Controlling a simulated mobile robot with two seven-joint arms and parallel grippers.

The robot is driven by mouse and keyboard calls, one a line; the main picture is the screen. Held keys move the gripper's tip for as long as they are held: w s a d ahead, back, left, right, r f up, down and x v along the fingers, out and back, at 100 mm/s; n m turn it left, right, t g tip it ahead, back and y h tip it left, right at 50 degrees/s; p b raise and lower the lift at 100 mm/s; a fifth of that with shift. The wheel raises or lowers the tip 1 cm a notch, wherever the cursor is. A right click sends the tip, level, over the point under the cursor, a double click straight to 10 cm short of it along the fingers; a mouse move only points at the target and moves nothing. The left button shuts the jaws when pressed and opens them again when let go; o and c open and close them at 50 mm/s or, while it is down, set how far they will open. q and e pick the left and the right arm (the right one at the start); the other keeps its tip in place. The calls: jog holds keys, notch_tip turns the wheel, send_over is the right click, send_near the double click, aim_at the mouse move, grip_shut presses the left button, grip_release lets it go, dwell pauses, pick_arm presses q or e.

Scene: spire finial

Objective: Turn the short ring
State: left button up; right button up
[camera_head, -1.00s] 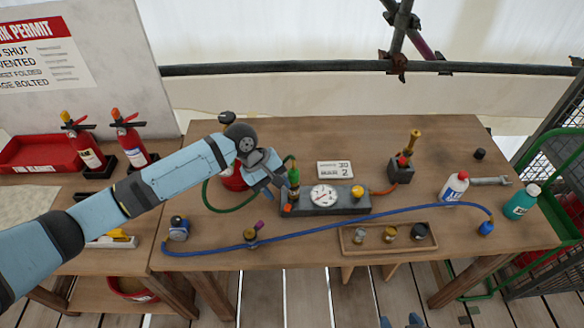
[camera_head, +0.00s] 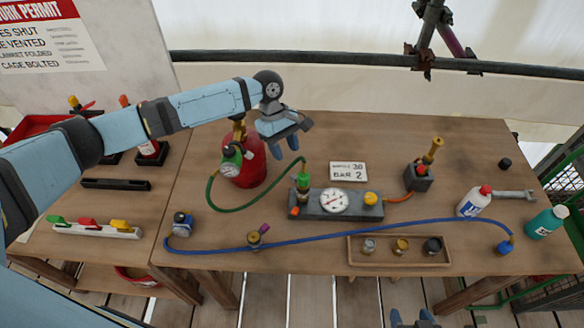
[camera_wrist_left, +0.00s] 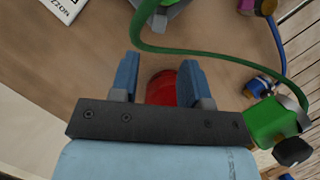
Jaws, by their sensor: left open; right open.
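My left gripper (camera_head: 297,131) is open and empty, in the air just right of the red cylinder (camera_head: 247,166). In the left wrist view the gap between its fingers (camera_wrist_left: 158,75) shows part of the red cylinder (camera_wrist_left: 161,87) beyond them. The grey gauge block (camera_head: 350,214) stands mid-table with a green fitting (camera_head: 303,182) upright at its left end, where the green hose (camera_head: 243,209) joins, and a yellow knob (camera_head: 371,198). No part is marked clearly as the short ring; I cannot tell which it is. My right gripper's fingertips (camera_head: 412,320) show apart at the bottom edge, empty.
A blue hose (camera_head: 330,238) crosses the table front. A torch stand (camera_head: 417,178), a white bottle (camera_head: 473,203), a teal bottle (camera_head: 546,222) and a wrench (camera_head: 515,195) are at right. The back of the table is mostly clear.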

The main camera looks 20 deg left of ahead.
aim_at(293, 176)
pick_arm(q)
jog(key=x, duration=0.7)
jog(key=shift+f+p, duration=0.3)
grip_shut()
